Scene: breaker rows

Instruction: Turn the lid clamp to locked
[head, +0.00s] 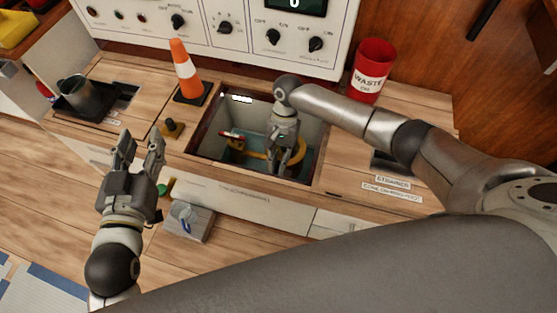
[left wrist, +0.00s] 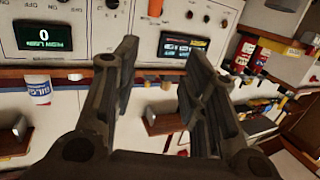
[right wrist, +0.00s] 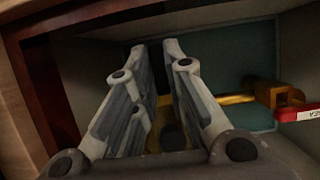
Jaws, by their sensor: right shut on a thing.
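The lid clamp appears to be the yellow bar (head: 256,154) inside the square recess (head: 317,149) in the wooden counter. In the right wrist view the yellow bar (right wrist: 235,98) runs from between my fingers to a brass-coloured block (right wrist: 285,97). My right gripper (head: 283,150) reaches down into the recess, shut on the yellow clamp; the fingers hide most of the hold. A red piece with a white label (right wrist: 303,114) sits beside the block. My left gripper (head: 138,146) is open and empty over the counter's front, left of the recess.
An orange cone (head: 184,72) stands behind the recess on the left. A red waste bin (head: 373,70) stands behind right. A dark mug (head: 80,95) is at far left. A grey box (head: 188,222) sits below the counter's front. A control panel (head: 250,45) with knobs rises behind.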

